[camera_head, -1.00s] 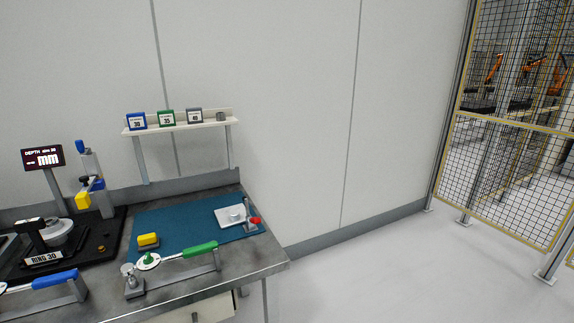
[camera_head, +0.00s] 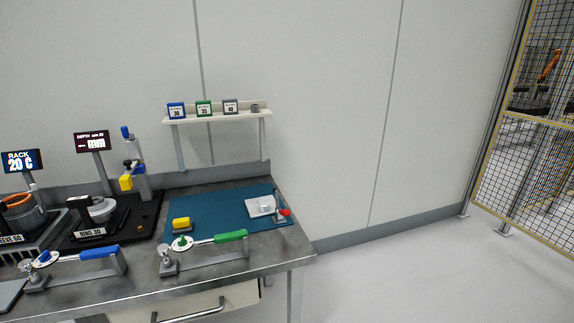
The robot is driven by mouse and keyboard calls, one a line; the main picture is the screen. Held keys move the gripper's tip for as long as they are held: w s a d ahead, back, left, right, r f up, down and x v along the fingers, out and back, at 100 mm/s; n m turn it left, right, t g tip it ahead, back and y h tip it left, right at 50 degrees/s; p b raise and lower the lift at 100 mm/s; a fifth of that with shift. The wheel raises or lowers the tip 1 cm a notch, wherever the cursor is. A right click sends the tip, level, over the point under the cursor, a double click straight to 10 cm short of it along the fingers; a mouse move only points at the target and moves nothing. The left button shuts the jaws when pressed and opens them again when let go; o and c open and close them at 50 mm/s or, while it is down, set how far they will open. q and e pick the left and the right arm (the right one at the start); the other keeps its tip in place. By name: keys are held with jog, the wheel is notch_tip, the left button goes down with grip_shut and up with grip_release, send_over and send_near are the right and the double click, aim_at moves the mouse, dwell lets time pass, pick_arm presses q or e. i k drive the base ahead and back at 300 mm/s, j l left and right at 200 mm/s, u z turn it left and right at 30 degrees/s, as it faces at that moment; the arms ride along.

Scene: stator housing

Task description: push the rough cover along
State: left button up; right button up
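I cannot tell any object in the head view to be the rough cover. A metal workbench (camera_head: 205,262) stands at the left with a teal mat (camera_head: 222,212) on it. On the mat are a small yellow block (camera_head: 181,223) and a white plate (camera_head: 256,206) with a round piece on top. A red-tipped part (camera_head: 284,212) is at the plate's right edge. Neither gripper shows in the view.
A green-handled tool (camera_head: 231,237) and a blue-handled tool (camera_head: 100,252) lie along the bench front. A small shelf (camera_head: 217,117) with numbered boxes is above the mat. Displays (camera_head: 92,142) stand at left. Open floor (camera_head: 400,280) and a mesh fence (camera_head: 530,170) are at right.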

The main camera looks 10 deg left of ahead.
aim_at(265, 206)
jog(key=k+j+z, duration=0.15)
jog(key=j+z, duration=0.25)
jog(key=k+j+z, duration=0.5)
jog(key=j+z, duration=0.25)
